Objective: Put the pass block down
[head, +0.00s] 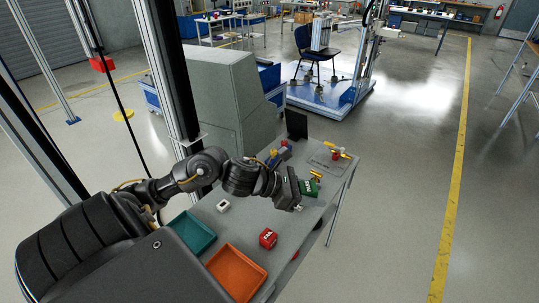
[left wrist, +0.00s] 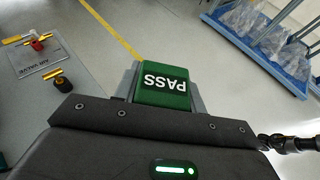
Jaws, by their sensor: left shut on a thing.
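The green pass block (head: 309,187) is in the jaws of my left gripper (head: 299,196), over the right part of the grey table (head: 263,194). In the left wrist view the pass block (left wrist: 163,87) sits between the two grey fingers, its white PASS lettering upside down. My left gripper is shut on it. The head view does not show clearly how high the block is above the tabletop. A red block (head: 268,238) with white lettering lies on the table nearer the front. My right gripper is not in view.
A teal tray (head: 213,239) and an orange tray (head: 263,277) are at the table's near end. A small white block (head: 223,206) lies left of my gripper. Yellow-handled valve parts (head: 337,154) and a dark screen (head: 297,125) are farther back. Bare tabletop lies around the red block.

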